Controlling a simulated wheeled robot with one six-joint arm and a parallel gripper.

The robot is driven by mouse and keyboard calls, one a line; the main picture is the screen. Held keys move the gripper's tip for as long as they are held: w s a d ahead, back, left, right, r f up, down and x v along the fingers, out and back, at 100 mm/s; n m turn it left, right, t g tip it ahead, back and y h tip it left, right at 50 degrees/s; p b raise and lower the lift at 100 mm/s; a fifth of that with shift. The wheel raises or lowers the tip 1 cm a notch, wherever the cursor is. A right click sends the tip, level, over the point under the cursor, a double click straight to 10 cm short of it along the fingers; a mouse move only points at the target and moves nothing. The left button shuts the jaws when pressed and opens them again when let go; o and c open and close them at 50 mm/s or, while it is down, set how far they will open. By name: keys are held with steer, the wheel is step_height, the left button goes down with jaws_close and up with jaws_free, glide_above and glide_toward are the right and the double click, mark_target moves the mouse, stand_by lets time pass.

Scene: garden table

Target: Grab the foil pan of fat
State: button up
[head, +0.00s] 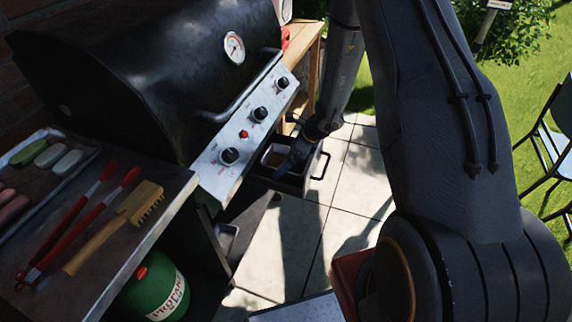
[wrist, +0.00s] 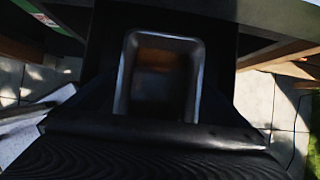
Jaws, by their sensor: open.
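The foil pan (wrist: 191,104) shows in the wrist view as a deep, grey rectangular pan with a brownish content inside. It sits in a dark drawer-like holder below the grill. In the head view, the metal drawer (head: 288,182) with a dark handle juts out under the grill's control panel, and a brownish patch shows inside it. My gripper (head: 290,165) is open, reaching down over this drawer, and hides part of the pan. Whether the fingers touch the pan's rim cannot be told.
The black grill (head: 150,75) with its knob panel (head: 245,135) stands close on the left. A side shelf (head: 120,255) holds red tongs (head: 85,215), a wooden brush (head: 115,225) and a food tray (head: 45,165). A green gas tank (head: 150,290) stands below.

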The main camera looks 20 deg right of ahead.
steer(key=shift+f, duration=0.2)
steer(key=c, duration=0.9)
steer(key=shift+c, duration=0.2)
steer(key=shift+r, duration=0.2)
